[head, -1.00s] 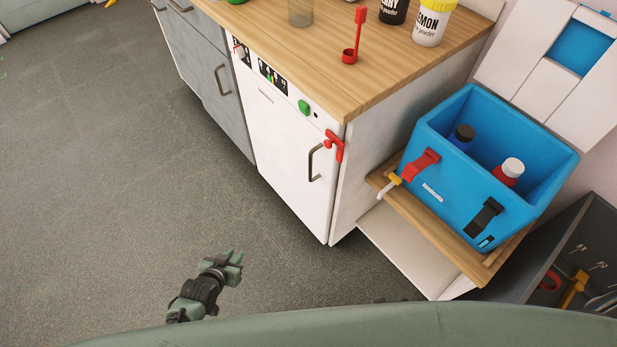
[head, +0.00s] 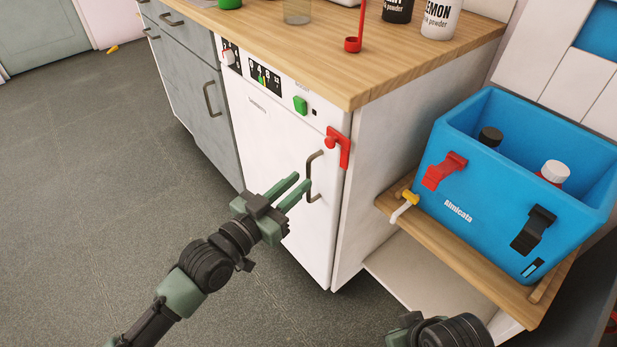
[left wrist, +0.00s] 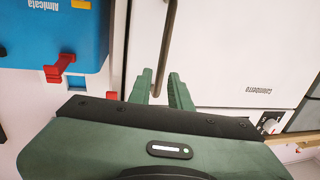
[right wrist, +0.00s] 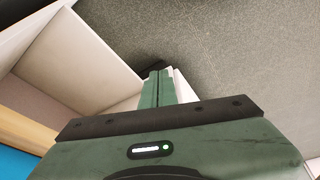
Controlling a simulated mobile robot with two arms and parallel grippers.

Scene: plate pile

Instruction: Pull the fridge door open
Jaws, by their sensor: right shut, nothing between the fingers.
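The white fridge door (head: 275,165) is closed, on the front of the wood-topped counter. Its curved metal handle (head: 309,178) is near the door's right edge. A red latch piece (head: 338,148) sits at the upper right corner. My left gripper (head: 302,181) is open with its fingertips close to the handle. In the left wrist view the handle (left wrist: 168,45) runs toward the space between the fingertips (left wrist: 160,76); I cannot tell if they touch it. The door (left wrist: 235,60) shows there too. My right gripper (right wrist: 160,75) is shut and empty, low beside the shelf.
A blue cooler box (head: 450,205) holding bottles stands on a wooden shelf (head: 400,225) to the right. A yellow-and-white tap (head: 405,205) juts out at its left. Grey drawers (head: 195,85) stand left of the fridge. The grey floor (head: 90,200) in front is clear.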

